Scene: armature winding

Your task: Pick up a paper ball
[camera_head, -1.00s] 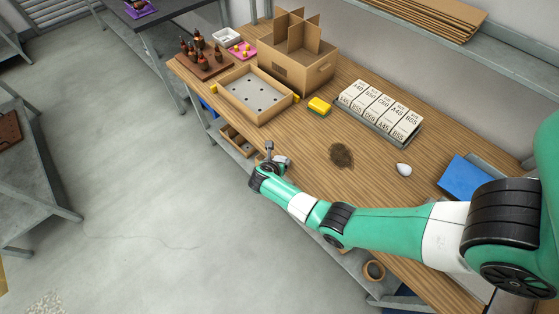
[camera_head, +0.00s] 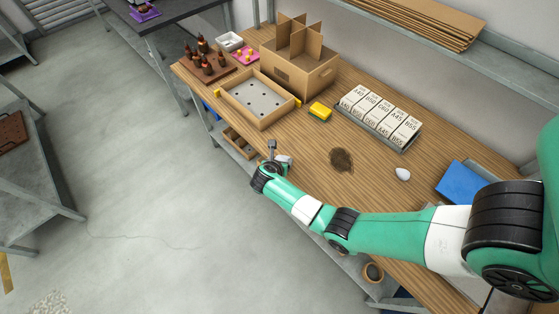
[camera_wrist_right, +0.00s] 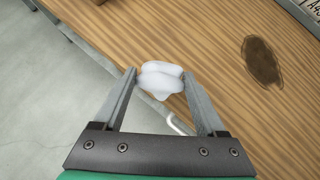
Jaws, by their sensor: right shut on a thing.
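A white crumpled paper ball (camera_wrist_right: 162,80) sits between the two fingertips of my right gripper (camera_wrist_right: 160,76) in the right wrist view, and the gripper is shut on it. In the head view my right gripper (camera_head: 279,155) is over the front edge of the wooden bench (camera_head: 312,172), and the ball is too small there to make out clearly. A second white rounded ball (camera_head: 403,174) lies on the bench to the right. My left gripper is not in view.
A dark brown stain (camera_head: 341,159) marks the bench; it also shows in the wrist view (camera_wrist_right: 262,61). Behind are a yellow sponge (camera_head: 320,111), a perforated tray (camera_head: 286,117), a divided cardboard box (camera_head: 300,72) and a rack of labelled boxes (camera_head: 381,113). A blue item (camera_head: 462,183) lies at right.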

